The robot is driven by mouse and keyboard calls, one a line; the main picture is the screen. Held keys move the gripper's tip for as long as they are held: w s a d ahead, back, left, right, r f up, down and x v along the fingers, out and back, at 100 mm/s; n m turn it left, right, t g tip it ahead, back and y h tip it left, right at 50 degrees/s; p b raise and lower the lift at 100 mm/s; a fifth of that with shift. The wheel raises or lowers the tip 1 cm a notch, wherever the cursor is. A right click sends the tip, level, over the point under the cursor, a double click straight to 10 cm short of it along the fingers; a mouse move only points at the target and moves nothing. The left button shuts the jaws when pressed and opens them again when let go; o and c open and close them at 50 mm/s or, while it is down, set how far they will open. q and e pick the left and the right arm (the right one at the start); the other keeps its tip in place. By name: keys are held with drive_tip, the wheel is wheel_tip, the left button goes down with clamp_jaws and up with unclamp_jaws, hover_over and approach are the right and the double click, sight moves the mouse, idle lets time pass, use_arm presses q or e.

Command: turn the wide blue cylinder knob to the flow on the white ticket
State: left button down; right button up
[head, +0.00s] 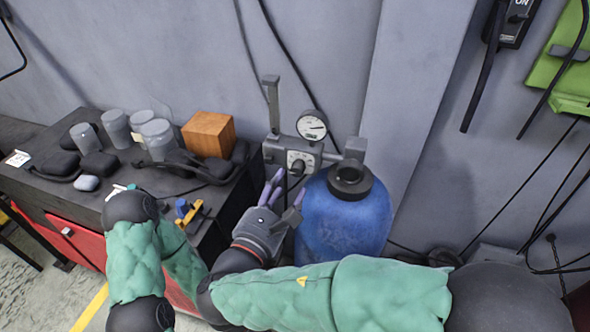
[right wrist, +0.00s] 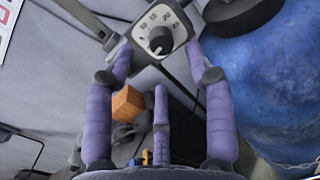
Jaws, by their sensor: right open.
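The blue cylinder (head: 343,222) stands on the right with a dark collar on top. A regulator beside it carries a round dark knob (head: 298,166) on a pale numbered dial plate; the knob also shows in the right wrist view (right wrist: 160,41). My left gripper is hidden.
A round gauge (head: 312,125) sits above the dial. The dark bench (head: 60,190) holds several grey cups, black items and a wooden block (head: 208,134). Cables hang on the grey wall, and a green item (head: 570,65) is at upper right.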

sight(295, 172)
drive_tip(key=p+x, duration=0.1)
drive_tip(key=x, duration=0.4)
drive_tip(key=shift+w+d, duration=0.2)
drive_tip(key=shift+w, duration=0.1)
clamp_jaws()
